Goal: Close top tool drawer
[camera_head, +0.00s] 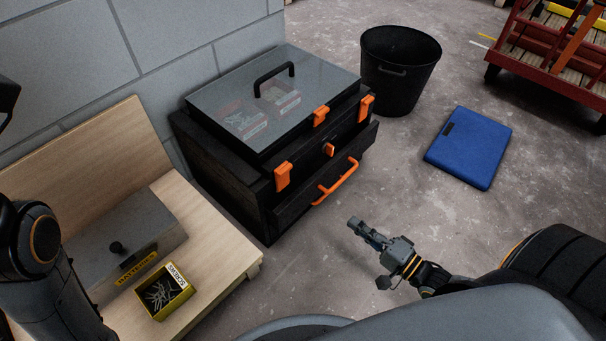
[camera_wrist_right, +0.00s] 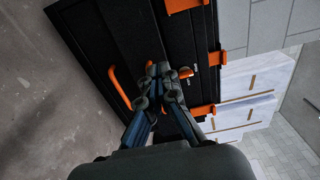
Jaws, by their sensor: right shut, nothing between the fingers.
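A black tool box (camera_head: 243,196) with a clear lid stands on the floor against the wall. Its drawer (camera_head: 290,209) is pulled partway out toward the lower right and has an orange handle (camera_head: 337,182). I see no other drawer. In the right wrist view the drawer handle (camera_wrist_right: 119,87) is left of my fingertips. My right gripper (camera_head: 354,225) is shut and empty, in front of the drawer and apart from the handle in the head view. It also shows in the right wrist view (camera_wrist_right: 158,70). My left arm shows at the left edge; its gripper is out of view.
A wooden bench (camera_head: 225,255) with a grey battery box (camera_head: 140,235) and a yellow screw box (camera_head: 165,292) stands at left. A black bin (camera_head: 399,75), a blue case (camera_head: 470,147) and a red cart (camera_head: 545,55) are beyond. Floor before the drawer is clear.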

